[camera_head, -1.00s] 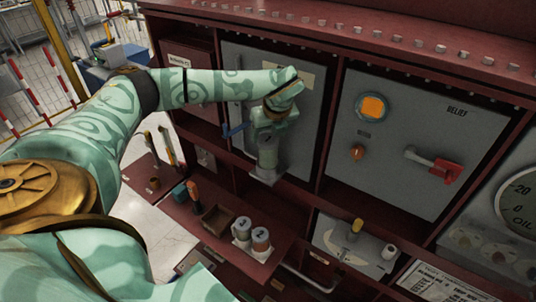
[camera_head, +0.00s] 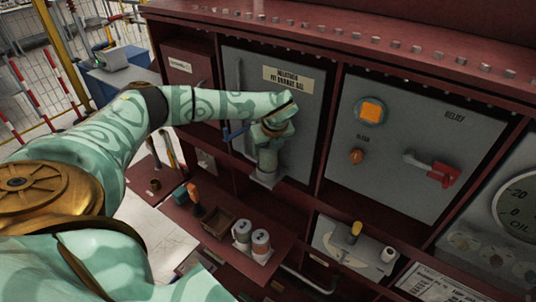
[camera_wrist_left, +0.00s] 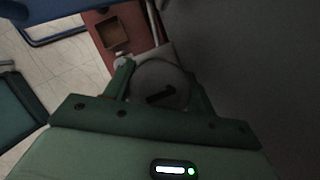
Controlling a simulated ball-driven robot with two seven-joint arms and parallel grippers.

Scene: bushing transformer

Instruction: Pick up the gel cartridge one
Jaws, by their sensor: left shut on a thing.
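My left gripper (camera_head: 269,136) is in front of the grey breather panel (camera_head: 310,112), pointing down. It is shut on a round grey thing with a dark bar-like mark on top, which I take to be gel cartridge one (camera_wrist_left: 160,85); it sits between the two fingers in the left wrist view. In the head view the hand hides most of it. A small pale grey ledge (camera_head: 267,181) shows just below the hand; I cannot tell whether the cartridge touches it. My right gripper does not show.
Two similar cartridges, a left one (camera_head: 242,231) and a right one (camera_head: 261,244), stand on the red shelf below. An open brown box (camera_head: 219,222) is beside them. The relief panel (camera_head: 399,190) with a red-handled lever (camera_head: 440,176) is to the right. A blue handle (camera_head: 234,131) projects close left of the hand.

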